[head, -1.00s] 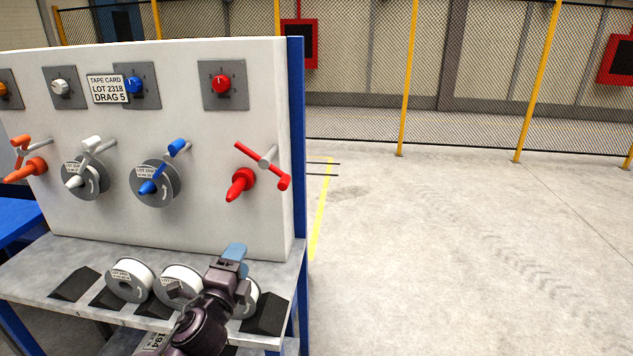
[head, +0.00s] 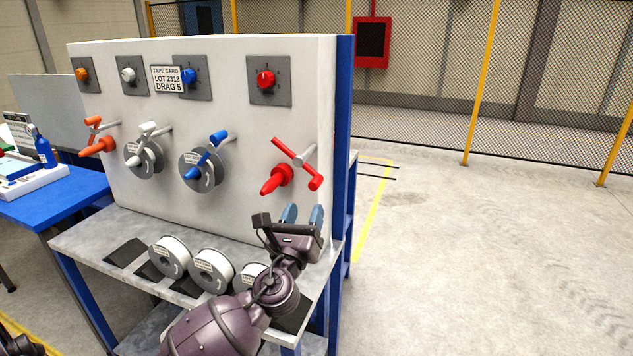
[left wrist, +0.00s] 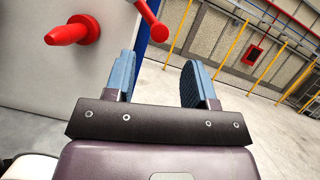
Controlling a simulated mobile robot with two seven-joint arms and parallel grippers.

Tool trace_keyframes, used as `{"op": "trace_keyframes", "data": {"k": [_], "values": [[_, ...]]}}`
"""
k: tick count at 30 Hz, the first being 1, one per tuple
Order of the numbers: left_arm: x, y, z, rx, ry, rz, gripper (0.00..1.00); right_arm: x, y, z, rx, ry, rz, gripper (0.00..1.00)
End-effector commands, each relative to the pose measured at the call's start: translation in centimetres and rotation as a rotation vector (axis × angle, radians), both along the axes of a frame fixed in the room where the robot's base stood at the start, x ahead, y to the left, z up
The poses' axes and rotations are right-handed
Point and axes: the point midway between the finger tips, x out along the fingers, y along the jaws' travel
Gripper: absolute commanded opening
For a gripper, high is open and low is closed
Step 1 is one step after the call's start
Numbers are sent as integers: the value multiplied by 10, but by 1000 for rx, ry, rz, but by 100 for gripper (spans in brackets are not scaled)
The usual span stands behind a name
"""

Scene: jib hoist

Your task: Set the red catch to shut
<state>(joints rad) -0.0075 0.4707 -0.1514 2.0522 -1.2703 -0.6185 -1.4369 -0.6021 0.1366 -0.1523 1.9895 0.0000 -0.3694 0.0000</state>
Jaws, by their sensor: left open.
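The red catch (head: 314,181) is a bar with red ends on a grey hub, in front of the white panel at its right end. It slants from upper left to lower right, beside a red cone-tipped spindle (head: 277,180). In the left wrist view the catch's lower red end (left wrist: 153,22) shows at the top, right of the spindle (left wrist: 72,32); the rest is cut off. My left gripper (head: 302,214) is open and empty, just below the catch, with its blue fingertips pointing up. It also shows in the left wrist view (left wrist: 157,80). My right gripper is not seen.
Blue, white and orange spindles with catches line the panel (head: 230,60) to the left. A red knob (head: 266,79) sits above. White reels (head: 211,270) lie on the grey shelf (head: 95,240) below. Open floor lies right of the blue post (head: 343,130).

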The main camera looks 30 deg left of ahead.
Motion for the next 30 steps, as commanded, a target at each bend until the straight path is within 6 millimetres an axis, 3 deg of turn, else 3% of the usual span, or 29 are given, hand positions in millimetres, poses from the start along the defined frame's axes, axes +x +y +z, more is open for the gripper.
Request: {"op": "trace_keyframes", "data": {"k": [9,15,28,30], "values": [[49,15,23,0,-2,0,50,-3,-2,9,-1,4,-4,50],[68,22,30,-1,0,1,50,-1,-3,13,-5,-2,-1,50],[76,24,32,-2,0,0,50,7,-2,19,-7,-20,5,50],[76,24,32,-2,0,0,43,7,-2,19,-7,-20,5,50]]}}
